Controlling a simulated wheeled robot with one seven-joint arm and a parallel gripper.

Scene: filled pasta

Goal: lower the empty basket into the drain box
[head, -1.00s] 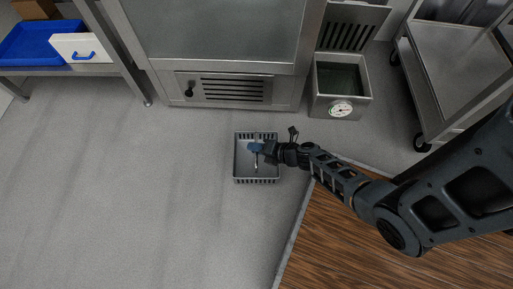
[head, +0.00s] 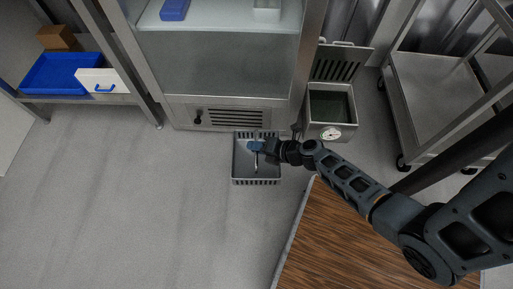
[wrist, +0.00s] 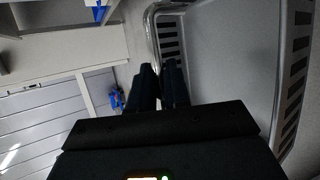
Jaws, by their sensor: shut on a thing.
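The basket (head: 242,166) is a grey, slotted-sided tray, empty inside, with a blue part and a pale bar at its back middle. My gripper (head: 262,147) is shut on it there, and holds it level as far as I can tell. In the wrist view my gripper (wrist: 165,72) is closed at a metal bar by the basket (wrist: 235,50). The drain box (head: 314,131) is a steel box with a round gauge on its front. It is open at the top, with a dark inside, and stands right of and beyond the basket.
A slotted panel (head: 340,63) stands up behind the drain box. A glass-fronted steel cabinet (head: 180,112) is left of the box, and a steel cart (head: 425,100) is at right. A wooden-topped surface (head: 325,240) lies near front. A shelf with a blue tray (head: 60,75) is far left. Grey floor at left is clear.

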